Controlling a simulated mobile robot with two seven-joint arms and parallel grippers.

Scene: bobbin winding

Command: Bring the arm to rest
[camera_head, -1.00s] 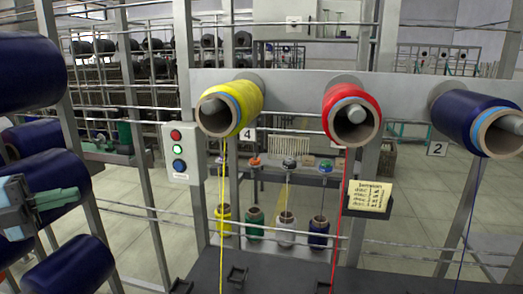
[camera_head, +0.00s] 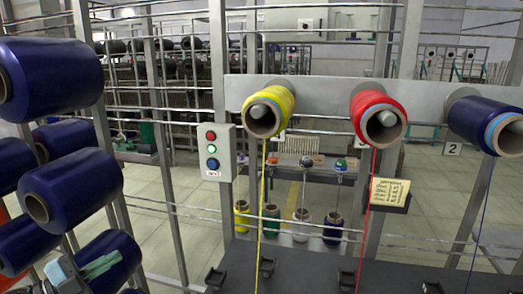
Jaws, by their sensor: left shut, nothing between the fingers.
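My left gripper (camera_head: 112,259) shows at the lower left, with green fingers and a pale body. It is shut and empty, in front of a dark blue bobbin (camera_head: 110,243) on the left rack; whether they touch I cannot tell. My right gripper is not in view. A yellow bobbin (camera_head: 278,97), a red bobbin (camera_head: 372,98) and a blue bobbin (camera_head: 478,113) sit on the grey crossbeam, each with a thread hanging down.
Several large dark blue bobbins (camera_head: 55,78) fill the left rack. A control box (camera_head: 217,152) with coloured buttons is on a post. A yellow note card (camera_head: 390,191) stands below the red bobbin. A dark table (camera_head: 320,268) lies at the bottom, and small spools (camera_head: 302,227) hang behind.

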